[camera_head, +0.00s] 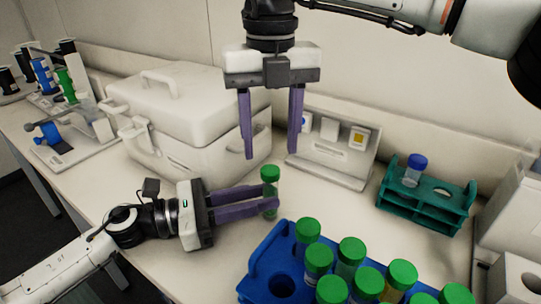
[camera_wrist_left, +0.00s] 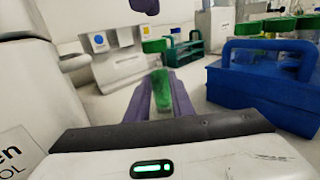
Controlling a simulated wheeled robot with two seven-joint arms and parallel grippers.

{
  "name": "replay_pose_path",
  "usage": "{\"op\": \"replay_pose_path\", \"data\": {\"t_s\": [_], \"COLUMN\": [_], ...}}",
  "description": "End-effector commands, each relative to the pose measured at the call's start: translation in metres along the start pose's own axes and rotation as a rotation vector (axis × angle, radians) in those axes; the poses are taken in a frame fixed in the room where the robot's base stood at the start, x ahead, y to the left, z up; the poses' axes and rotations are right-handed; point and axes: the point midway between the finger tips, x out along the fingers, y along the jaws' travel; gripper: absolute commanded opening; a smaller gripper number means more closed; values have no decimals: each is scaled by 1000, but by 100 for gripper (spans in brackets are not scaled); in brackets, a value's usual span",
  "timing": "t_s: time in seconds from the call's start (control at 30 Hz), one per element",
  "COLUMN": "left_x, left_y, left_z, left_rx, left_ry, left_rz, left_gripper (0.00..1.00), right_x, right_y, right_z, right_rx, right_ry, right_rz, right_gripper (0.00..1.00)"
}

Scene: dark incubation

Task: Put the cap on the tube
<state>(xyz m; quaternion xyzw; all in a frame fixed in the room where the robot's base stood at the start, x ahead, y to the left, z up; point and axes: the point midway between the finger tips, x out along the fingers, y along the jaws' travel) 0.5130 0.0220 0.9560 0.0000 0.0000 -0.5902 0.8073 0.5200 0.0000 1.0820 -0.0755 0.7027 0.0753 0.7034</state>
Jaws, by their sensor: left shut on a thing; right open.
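My left gripper (camera_head: 275,206) is shut on a clear tube (camera_head: 271,190) and holds it upright above the bench. A green cap (camera_head: 269,173) sits at the tube's top; I cannot tell whether it is fastened. The cap also shows in the left wrist view (camera_wrist_left: 153,46), above the purple fingers, with a green patch between them that I cannot identify. My right gripper (camera_head: 270,153) is open and empty, pointing down with its fingertips just above the cap, one to each side.
A blue rack (camera_head: 258,262) with several green-capped tubes stands at the front right. A teal rack (camera_head: 425,212) with a blue-capped tube (camera_head: 415,170) is at the right. A white lidded box (camera_head: 190,110) stands behind my left gripper, beside a white panel stand (camera_head: 330,160).

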Motion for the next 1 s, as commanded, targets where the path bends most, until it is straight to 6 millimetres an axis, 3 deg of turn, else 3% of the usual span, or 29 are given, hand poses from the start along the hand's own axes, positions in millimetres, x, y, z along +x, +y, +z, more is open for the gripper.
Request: {"op": "replay_pose_path", "data": {"t_s": [0.1,0.3,0.5,0.77,0.8,0.9,1.0], "left_x": [0,0,0,0,0,0,0], "left_y": [0,0,0,0,0,0,0], "left_z": [0,0,0,0,0,0,0], "left_rx": [0,0,0,0,0,0,0], "left_ry": [0,0,0,0,0,0,0], "left_rz": [0,0,0,0,0,0,0], "left_gripper": [0,0,0,0,26,43,43], "right_x": [-28,-61,-74,-75,-75,-74,-74], "right_y": [1,1,0,0,0,0,0], "right_z": [0,0,0,0,0,0,0], "right_rx": [0,1,0,-1,-1,-1,-1], "right_ry": [-3,-1,0,1,1,1,1], "right_rz": [2,1,0,0,0,0,0], "right_gripper": [47,47,47,47,47,47,47]}}
